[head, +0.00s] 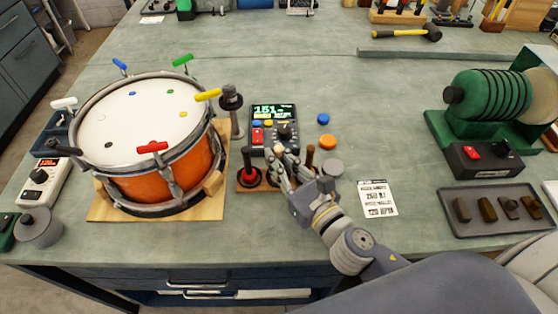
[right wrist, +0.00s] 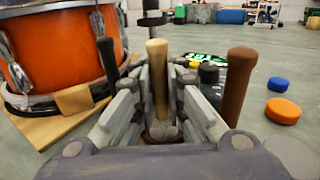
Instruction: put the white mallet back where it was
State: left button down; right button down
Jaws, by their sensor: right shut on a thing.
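My right gripper (head: 283,163) is over the middle of a small wooden rack (head: 242,186) in front of the drum's right side. It is shut on an upright mallet with a light wooden handle (right wrist: 157,72) and a pale head at the bottom, taken to be the white mallet. The fingers and palm hide much of it; whether its head touches the rack cannot be told. My left gripper is not in view.
An orange drum (head: 160,178) on a wooden board stands at left. A digital meter (head: 274,118) is just behind the rack. Blue (head: 323,118) and orange (head: 327,142) discs, a grey disc (head: 333,168) and a printed card (head: 377,198) lie to the right. The bench centre behind is clear.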

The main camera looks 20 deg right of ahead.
jog(key=shift+r, duration=0.1)
jog(key=c, duration=1.6)
grip_release()
jog(key=shift+c, duration=0.2)
jog(key=shift+s+d, duration=0.1)
jog(key=shift+s, duration=0.4)
jog(key=b+v, duration=0.3)
jog(key=v, duration=0.5)
jog(key=shift+d, duration=0.1)
jog(key=shift+s+d+r, duration=0.15)
jog(key=shift+s+r, duration=0.1)
jog(key=shift+s, duration=0.25)
jog(key=shift+f+p+v, duration=0.2)
jog(key=shift+p+v, duration=0.2)
jog(key=shift+v, duration=0.55)
